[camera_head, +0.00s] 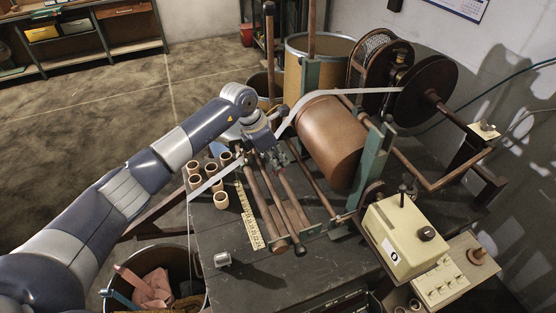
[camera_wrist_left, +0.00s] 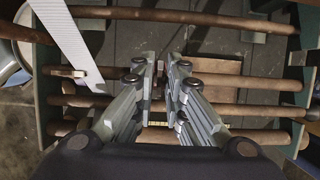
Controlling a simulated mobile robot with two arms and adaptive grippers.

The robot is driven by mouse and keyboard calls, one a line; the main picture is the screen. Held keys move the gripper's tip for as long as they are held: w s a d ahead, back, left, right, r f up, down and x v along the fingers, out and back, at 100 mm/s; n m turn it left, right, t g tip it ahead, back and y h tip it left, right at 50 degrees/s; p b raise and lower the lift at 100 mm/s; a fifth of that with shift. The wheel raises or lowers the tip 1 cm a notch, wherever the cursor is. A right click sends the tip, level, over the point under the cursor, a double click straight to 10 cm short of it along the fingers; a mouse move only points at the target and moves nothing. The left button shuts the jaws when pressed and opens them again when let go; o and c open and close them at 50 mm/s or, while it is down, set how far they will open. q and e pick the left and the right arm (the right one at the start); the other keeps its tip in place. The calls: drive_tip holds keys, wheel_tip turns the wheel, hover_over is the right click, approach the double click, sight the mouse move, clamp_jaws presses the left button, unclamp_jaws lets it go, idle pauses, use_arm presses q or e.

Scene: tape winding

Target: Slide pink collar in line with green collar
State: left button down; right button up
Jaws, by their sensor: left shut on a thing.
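My left gripper (camera_head: 268,152) reaches down over the set of brown rods (camera_head: 291,205) at the front of the winding machine. In the left wrist view my left gripper (camera_wrist_left: 162,68) has its fingers close together, with a narrow gap over the rods (camera_wrist_left: 235,108). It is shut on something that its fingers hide. I cannot make out the pink collar or the green collar in either view, so I cannot tell how they line up. My right gripper is not in view.
White tape (camera_head: 340,97) runs from the dark reel (camera_head: 428,87) past the large brown drum (camera_head: 331,143). Several small tubes (camera_head: 221,200) stand left of a yellow scale (camera_head: 249,217). A cream control box (camera_head: 398,237) stands at the right. The front tabletop is mostly clear.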

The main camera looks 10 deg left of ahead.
use_arm(q)
drive_tip(key=shift+w+a+f+b, duration=0.1)
drive_tip(key=shift+w+a+b, duration=0.3)
drive_tip(key=shift+w+b, duration=0.25)
drive_tip(key=shift+w+a+b, duration=0.55)
drive_tip(key=shift+w+b, duration=0.3)
drive_tip(key=shift+b, duration=0.05)
drive_tip(key=shift+w+a+b, duration=0.55)
drive_tip(key=shift+w+b, duration=0.25)
drive_tip(key=shift+b, duration=0.05)
drive_tip(key=c, duration=1.6)
unclamp_jaws()
drive_tip(key=shift+o, duration=0.2)
drive_tip(key=v, duration=1.2)
drive_tip(key=shift+s, duration=0.1)
